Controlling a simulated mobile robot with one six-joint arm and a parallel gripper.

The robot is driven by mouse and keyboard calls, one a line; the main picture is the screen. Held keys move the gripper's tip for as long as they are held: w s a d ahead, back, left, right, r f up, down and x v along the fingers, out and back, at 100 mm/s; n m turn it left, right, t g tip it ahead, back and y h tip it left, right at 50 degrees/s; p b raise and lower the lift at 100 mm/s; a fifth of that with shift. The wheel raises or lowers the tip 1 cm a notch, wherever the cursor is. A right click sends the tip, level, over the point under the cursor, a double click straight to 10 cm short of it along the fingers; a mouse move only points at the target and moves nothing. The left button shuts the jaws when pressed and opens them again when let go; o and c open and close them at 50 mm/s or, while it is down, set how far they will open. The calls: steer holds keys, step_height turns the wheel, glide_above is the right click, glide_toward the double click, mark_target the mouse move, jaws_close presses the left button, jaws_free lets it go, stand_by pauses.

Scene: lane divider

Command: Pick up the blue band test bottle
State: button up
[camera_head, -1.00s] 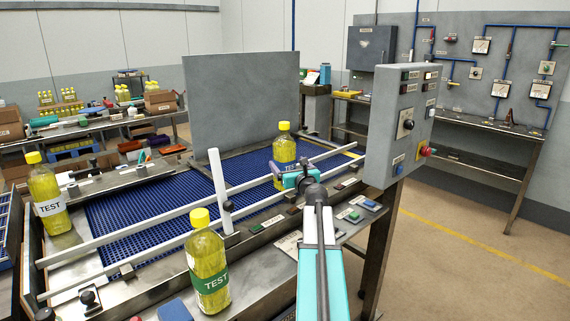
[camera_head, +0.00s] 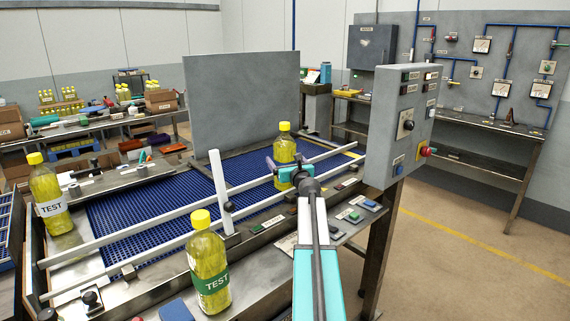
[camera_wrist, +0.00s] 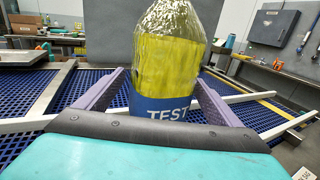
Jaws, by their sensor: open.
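The blue band test bottle (camera_head: 284,146) stands upright on the blue conveyor mat, behind the white rails, with a yellow cap and yellow liquid. In the wrist view the bottle (camera_wrist: 167,70) fills the middle, its blue TEST band low between the fingers. My gripper (camera_head: 279,166) is open, with one purple finger on each side of the bottle. In the wrist view my gripper (camera_wrist: 157,92) shows the fingers reaching along both sides of it. I cannot tell whether either finger touches it.
A green band test bottle (camera_head: 209,262) stands at the front, and a white band test bottle (camera_head: 48,196) at the left. White rails (camera_head: 130,232) cross the blue mat (camera_head: 150,205). A grey panel (camera_head: 240,100) stands behind. A control box (camera_head: 398,125) is at the right.

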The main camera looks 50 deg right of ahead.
mark_target(285, 151)
stand_by(0.4)
steer(key=c, duration=1.9)
steer(key=shift+r, duration=0.25)
steer(key=shift+r, duration=1.35)
steer(key=shift+s+r, duration=0.1)
steer(key=shift+r, duration=0.2)
steer(key=v, duration=0.5)
steer(key=d+v, duration=0.1)
steer(key=v, duration=0.4)
steer(key=s+d+r+b+v, duration=0.1)
steer(key=v, duration=0.4)
steer(key=shift+s+a+r, duration=0.15)
steer(key=shift+s+a, duration=0.1)
steer(key=shift+s, duration=0.05)
